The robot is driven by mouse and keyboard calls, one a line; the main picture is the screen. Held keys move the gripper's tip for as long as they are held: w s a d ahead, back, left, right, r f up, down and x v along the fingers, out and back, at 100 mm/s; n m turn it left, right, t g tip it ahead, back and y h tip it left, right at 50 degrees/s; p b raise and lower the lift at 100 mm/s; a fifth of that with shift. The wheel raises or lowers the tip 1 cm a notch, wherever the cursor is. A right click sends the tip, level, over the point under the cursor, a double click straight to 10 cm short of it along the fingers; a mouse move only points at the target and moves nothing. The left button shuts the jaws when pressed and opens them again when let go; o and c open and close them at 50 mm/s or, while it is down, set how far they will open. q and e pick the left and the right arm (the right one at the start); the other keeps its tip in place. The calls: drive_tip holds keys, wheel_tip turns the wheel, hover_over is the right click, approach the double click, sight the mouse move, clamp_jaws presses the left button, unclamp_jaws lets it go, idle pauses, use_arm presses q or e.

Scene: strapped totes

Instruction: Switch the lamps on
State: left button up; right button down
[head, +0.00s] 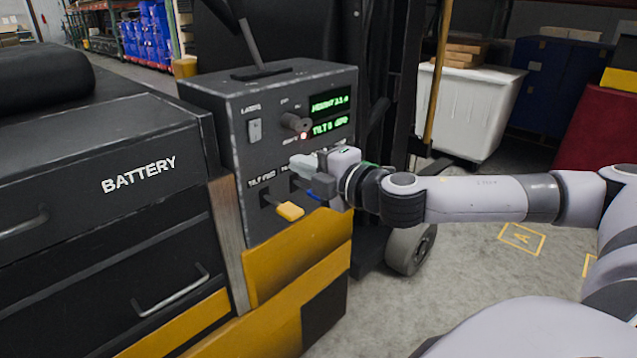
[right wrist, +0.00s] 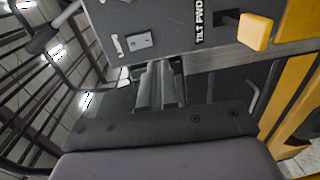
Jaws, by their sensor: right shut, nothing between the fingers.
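The lamp switch (head: 254,130) is a small pale rocker on the left of the grey console face, under a small label. It also shows in the right wrist view (right wrist: 138,41). I cannot tell which way it is set. My right gripper (head: 298,162) is shut and empty in front of the console, to the right of and lower than the switch in the head view. In the right wrist view its fingertips (right wrist: 160,68) appear just below the switch, with a gap between them in the picture. My left gripper is not in view.
A yellow-tipped lever (head: 290,211) and a blue-tipped lever (head: 321,186) stick out below my right gripper. A black battery cabinet (head: 110,205) stands left.

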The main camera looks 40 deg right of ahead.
drive_tip(key=shift+s+d+f+b, duration=0.15)
drive_tip(key=shift+s+b, duration=0.6)
drive_tip(key=shift+s, duration=0.85)
